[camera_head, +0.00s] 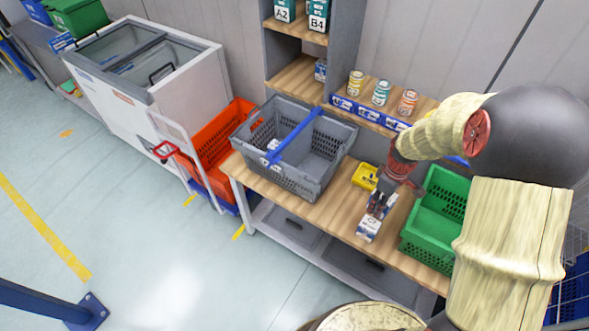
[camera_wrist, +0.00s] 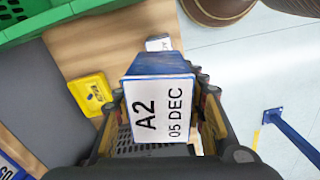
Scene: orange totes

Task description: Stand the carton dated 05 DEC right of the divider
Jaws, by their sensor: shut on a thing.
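My gripper (camera_head: 381,197) is shut on a blue and white carton (camera_wrist: 160,108) marked A2 and 05 DEC. Its label faces the camera in the wrist view. In the head view the fingers partly cover the carton, which is over the wooden table, between the grey tote and the green crate. The grey tote (camera_head: 312,181) stands on the table to the left, with a blue divider (camera_head: 296,136) across it. Small white items (camera_head: 272,145) lie in its left compartment. The right compartment looks empty.
Another white carton (camera_head: 369,229) is near the table's front edge; it also shows in the wrist view (camera_wrist: 158,43). A green crate (camera_head: 428,250) stands to the right. Several cans (camera_head: 381,93) stand on the back shelf.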

